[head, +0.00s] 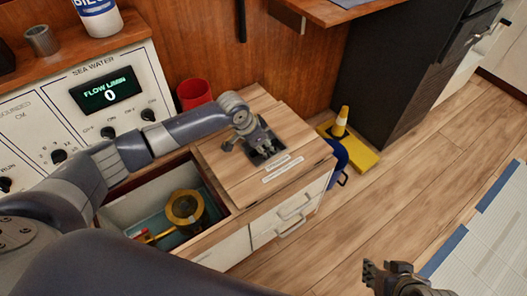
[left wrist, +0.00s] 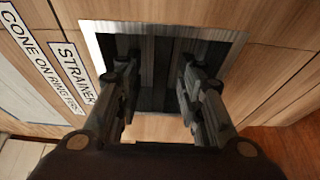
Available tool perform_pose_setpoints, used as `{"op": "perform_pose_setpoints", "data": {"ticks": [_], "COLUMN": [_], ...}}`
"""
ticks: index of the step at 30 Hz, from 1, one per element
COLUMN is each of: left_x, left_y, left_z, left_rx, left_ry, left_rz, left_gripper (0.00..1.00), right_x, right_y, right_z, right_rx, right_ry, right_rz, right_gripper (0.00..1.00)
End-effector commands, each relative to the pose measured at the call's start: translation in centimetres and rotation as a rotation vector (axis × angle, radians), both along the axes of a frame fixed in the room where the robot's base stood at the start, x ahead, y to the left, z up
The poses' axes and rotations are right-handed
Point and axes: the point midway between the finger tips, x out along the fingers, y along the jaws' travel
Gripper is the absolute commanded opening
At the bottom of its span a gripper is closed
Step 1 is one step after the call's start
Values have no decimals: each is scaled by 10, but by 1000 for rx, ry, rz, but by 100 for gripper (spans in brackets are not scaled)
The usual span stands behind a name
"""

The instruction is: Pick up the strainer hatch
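The strainer hatch (head: 225,165) is a wooden panel with two white label strips and a dark recess, on top of the cabinet in the head view. In the left wrist view, the label reading "STRAINER" (left wrist: 78,72) lies left of the metal-rimmed recess (left wrist: 215,33). My left gripper (head: 258,151) is over the recess, its fingers apart on either side of the dark opening. I cannot tell whether the fingertips touch anything inside. My right gripper (head: 371,274) is low at the bottom right, away from the hatch; its finger gap is unclear.
Left of the hatch is an open compartment with a brass ring-shaped fitting (head: 185,208). A red cup (head: 194,93) stands behind, beside the sea water panel (head: 70,110).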

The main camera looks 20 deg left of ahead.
Motion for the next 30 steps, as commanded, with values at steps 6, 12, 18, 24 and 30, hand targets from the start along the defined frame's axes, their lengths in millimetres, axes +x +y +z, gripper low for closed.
{"op": "perform_pose_setpoints", "data": {"ticks": [6,12,18,24,30], "left_x": [1,0,0,0,0], "left_y": [0,0,0,0,0], "left_z": [-1,-1,-1,-2,-2], "left_rx": [1,0,0,0,0], "left_ry": [-1,0,0,0,0], "left_rz": [-1,-1,0,0,0], "left_gripper": [35,35,35,35,35], "right_x": [3,2,-1,-3,-5], "right_y": [1,1,0,-1,-2], "right_z": [1,1,0,0,-1], "right_rx": [3,1,-1,-3,-6], "right_ry": [-12,-8,5,14,25], "right_rz": [1,0,0,-1,-3], "right_gripper": [32,32,32,32,32]}}
